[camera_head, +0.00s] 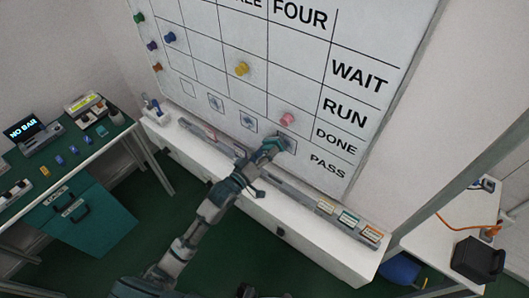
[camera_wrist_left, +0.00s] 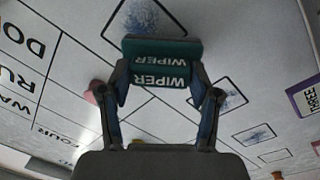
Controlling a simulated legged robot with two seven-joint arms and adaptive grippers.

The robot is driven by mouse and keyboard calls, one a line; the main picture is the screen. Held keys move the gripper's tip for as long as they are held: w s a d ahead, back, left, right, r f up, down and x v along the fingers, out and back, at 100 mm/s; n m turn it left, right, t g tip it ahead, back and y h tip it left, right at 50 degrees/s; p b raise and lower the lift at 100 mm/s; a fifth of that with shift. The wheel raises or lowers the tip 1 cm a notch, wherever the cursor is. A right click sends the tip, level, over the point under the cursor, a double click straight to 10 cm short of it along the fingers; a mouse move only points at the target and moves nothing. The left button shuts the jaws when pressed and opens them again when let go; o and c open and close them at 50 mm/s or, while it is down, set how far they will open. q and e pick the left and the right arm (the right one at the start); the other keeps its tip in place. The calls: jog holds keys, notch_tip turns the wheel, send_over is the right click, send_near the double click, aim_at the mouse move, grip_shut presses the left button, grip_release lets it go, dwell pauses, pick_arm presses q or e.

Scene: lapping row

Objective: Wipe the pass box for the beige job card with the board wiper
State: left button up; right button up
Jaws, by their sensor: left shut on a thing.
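My left gripper (camera_head: 272,150) is at the lower edge of the whiteboard, by the rightmost pass box (camera_head: 286,141). It is shut on the teal board wiper, whose white "WIPER" lettering faces the left wrist camera (camera_wrist_left: 160,62). In that view, a pass box with a dense blue scribble (camera_wrist_left: 150,17) lies just past the wiper; whether the wiper touches the board I cannot tell. Another scribbled pass box (camera_wrist_left: 220,97) is to the right. In the head view, more pass boxes (camera_head: 215,102) run leftward along the bottom row. I cannot pick out a beige job card for certain.
A white ledge (camera_head: 300,212) below the board carries labelled cards (camera_head: 348,218) at its right. A pink magnet (camera_head: 287,119) and a yellow magnet (camera_head: 242,68) sit on the board. A bench (camera_head: 75,160) with small items stands left; a black case (camera_head: 478,259) is right.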

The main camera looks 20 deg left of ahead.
pick_arm(q)
jog(key=shift+w+a, duration=0.15)
jog(key=shift+a, duration=0.45)
jog(key=shift+w+d, duration=0.5)
jog(key=shift+d, duration=0.2)
pick_arm(e)
jog(key=shift+a, duration=0.1)
pick_arm(q)
jog(key=shift+w+a, duration=0.1)
jog(key=shift+w, duration=0.05)
pick_arm(e)
jog(key=shift+a, duration=0.1)
